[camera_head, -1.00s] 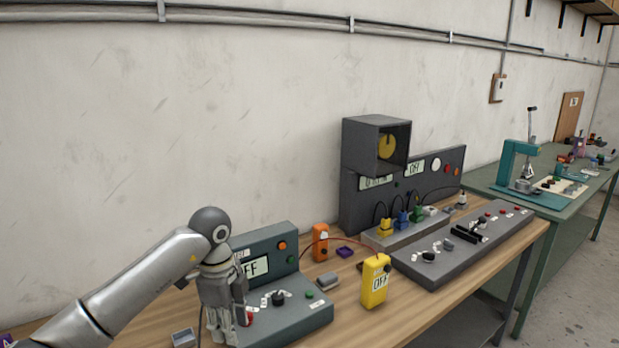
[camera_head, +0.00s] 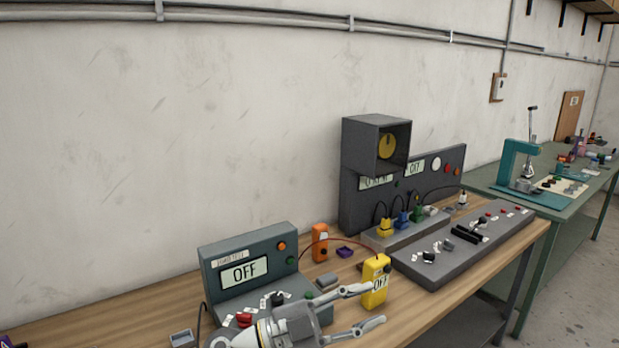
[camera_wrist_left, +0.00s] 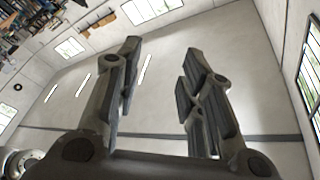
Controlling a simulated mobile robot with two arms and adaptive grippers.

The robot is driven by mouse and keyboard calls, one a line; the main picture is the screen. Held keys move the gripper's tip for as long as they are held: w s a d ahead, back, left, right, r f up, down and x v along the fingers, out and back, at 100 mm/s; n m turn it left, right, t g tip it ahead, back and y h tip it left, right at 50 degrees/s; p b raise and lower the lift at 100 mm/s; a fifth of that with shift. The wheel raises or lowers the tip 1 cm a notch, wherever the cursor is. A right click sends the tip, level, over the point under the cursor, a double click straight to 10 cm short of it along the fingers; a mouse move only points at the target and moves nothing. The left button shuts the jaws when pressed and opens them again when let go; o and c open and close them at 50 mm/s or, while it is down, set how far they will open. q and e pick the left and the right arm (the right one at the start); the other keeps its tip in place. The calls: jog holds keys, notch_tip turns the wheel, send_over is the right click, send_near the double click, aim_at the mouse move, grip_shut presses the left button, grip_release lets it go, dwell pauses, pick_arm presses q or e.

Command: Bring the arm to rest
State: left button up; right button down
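My left gripper (camera_head: 368,307) is low in the head view, in front of the teal console marked OFF (camera_head: 243,268), with its fingers pointing right. The fingers are spread and nothing shows between them. One fingertip overlaps the lower part of the yellow meter (camera_head: 375,283) in the picture; I cannot tell whether they touch. My right gripper is not in view.
The wooden bench (camera_head: 150,300) has free room at its left. An orange meter (camera_head: 320,243) stands behind the yellow one. A long grey control panel (camera_head: 465,245) and a dark box (camera_head: 375,145) are to the right. A green table (camera_head: 600,185) stands farther off.

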pick_arm(q)
jog(key=w+a+n+t+y, duration=0.4)
jog(key=a+n+t+y, duration=0.6)
jog(key=a+n+t, duration=0.45)
jog(key=s+a+f+n+g+y, duration=0.35)
jog(key=a+f+y, duration=0.2)
jog(key=f, duration=0.25)
jog(key=s+a+f+n+g+y, duration=0.2)
jog(key=a+f+n+y, duration=0.3)
jog(key=a+f, duration=0.3)
jog(key=s+f+m+g, duration=0.1)
jog(key=s+f+g, duration=0.35)
jog(key=s, duration=0.35)
jog(key=s+a+f+g+h, duration=0.1)
jog(key=s+f+g, duration=0.2)
jog(key=s+f, duration=0.35)
jog(key=s+f+m+g, duration=0.1)
jog(key=s+f+g, duration=0.2)
jog(key=s, duration=0.7)
notch_tip(320, 180, down, 27)
jog(key=g+b, duration=0.1)
jog(key=g, duration=0.1)
jog(key=s+a+f+b, duration=0.1)
jog(key=s+a+f, duration=0.2)
jog(key=s+f, duration=1.4)
jog(key=shift+s+f+g, duration=0.25)
jog(key=shift+f+g, duration=0.1)
jog(key=shift+f, duration=0.05)
